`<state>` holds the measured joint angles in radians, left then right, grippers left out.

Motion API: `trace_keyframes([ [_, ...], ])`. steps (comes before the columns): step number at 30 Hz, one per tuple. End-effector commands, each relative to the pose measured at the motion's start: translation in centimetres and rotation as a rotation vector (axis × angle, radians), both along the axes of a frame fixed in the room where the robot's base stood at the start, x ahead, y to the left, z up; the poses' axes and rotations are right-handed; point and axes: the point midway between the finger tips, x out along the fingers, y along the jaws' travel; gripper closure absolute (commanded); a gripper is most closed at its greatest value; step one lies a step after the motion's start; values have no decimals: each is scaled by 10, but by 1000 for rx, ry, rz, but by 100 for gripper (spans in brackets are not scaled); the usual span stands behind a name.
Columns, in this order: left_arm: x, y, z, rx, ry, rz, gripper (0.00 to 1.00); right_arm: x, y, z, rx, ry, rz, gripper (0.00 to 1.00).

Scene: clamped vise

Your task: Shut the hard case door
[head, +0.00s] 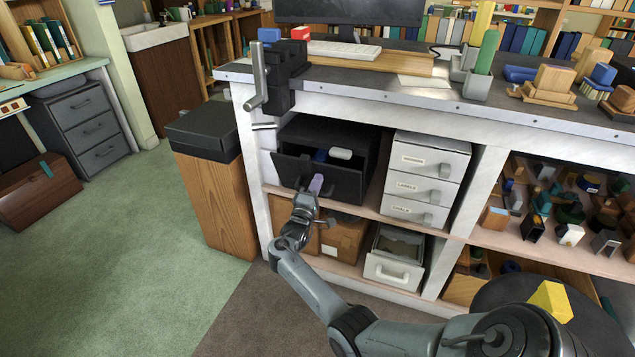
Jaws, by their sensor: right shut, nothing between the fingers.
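The hard case is a black box (365,150) on the upper shelf of the white bench, below the vise. Its dark front door (347,187) leans outward at the top, leaving an opening above it. A white item (341,154) and a blue item (320,156) show in that opening. My right gripper (315,190) is at the lower middle of the door's outer face, its fingers shut and empty. A small purple-grey piece shows at its tip; I cannot tell whether the fingers touch the door. My left gripper is not in view.
The vise (285,75) with its grey handle is fixed at the bench corner above. A white drawer unit (430,175) stands right of the case. A wooden bin (215,190) stands left; open floor lies beyond.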

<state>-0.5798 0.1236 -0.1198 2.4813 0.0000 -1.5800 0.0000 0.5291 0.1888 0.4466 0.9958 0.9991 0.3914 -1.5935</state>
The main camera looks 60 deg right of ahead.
Motion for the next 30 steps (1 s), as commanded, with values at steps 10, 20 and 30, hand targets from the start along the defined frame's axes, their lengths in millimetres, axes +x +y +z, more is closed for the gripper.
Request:
trace_keyframes([
  [10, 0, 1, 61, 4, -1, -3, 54, 2, -29, 19, 214, 17, -1, 100],
  [20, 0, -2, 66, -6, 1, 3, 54, 3, -43, 16, 229, 20, -1, 100],
  [30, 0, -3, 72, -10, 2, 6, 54, 3, -38, 18, 229, 21, 0, 100],
])
